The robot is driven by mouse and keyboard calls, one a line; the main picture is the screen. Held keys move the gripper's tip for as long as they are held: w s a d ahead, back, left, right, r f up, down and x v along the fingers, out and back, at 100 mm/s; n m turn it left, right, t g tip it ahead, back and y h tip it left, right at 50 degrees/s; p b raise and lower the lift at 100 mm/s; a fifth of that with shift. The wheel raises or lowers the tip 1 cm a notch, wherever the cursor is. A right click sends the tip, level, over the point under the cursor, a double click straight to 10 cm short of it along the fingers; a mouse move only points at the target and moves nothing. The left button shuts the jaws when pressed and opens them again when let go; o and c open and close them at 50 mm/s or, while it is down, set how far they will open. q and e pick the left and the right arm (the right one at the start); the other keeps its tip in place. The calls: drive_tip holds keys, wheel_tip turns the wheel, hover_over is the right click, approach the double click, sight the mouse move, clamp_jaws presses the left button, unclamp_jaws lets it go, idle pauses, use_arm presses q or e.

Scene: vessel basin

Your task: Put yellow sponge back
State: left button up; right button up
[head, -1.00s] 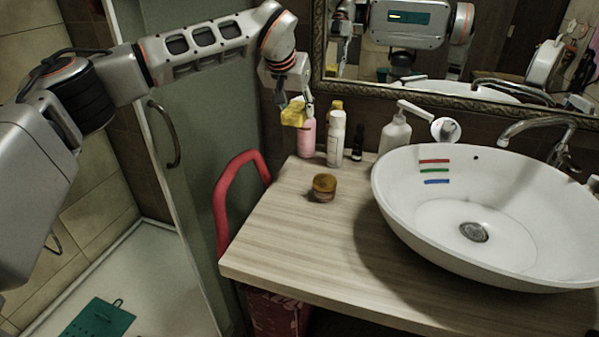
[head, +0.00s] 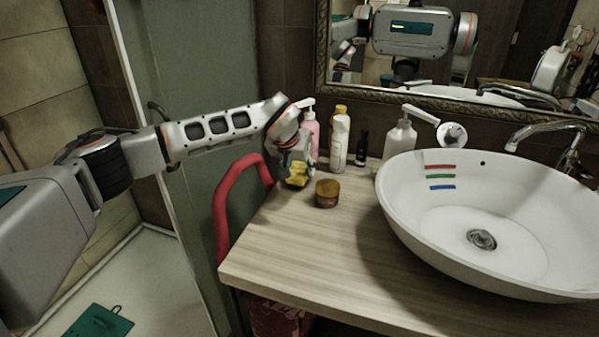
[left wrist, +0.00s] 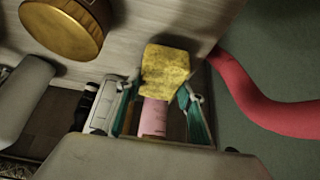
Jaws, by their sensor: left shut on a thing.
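The yellow sponge (head: 297,175) is at the back left of the wooden counter (head: 290,240), by the pink bottle. My left gripper (head: 296,168) is shut on the sponge from above. In the left wrist view the sponge (left wrist: 166,71) sits between the fingertips of the gripper (left wrist: 163,92), over the counter's edge region. I cannot tell whether the sponge touches the counter.
A brown-lidded jar (head: 327,193) stands just right of the sponge. A pink bottle (head: 310,132), a white bottle (head: 340,140) and a soap dispenser (head: 399,138) stand behind. The red rail (head: 222,200) is left; the basin (head: 500,220) is right. The front counter is clear.

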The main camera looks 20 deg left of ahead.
use_arm(q)
drive_tip(key=shift+f, duration=0.65)
drive_tip(key=o, duration=1)
drive_tip(key=shift+f, duration=0.15)
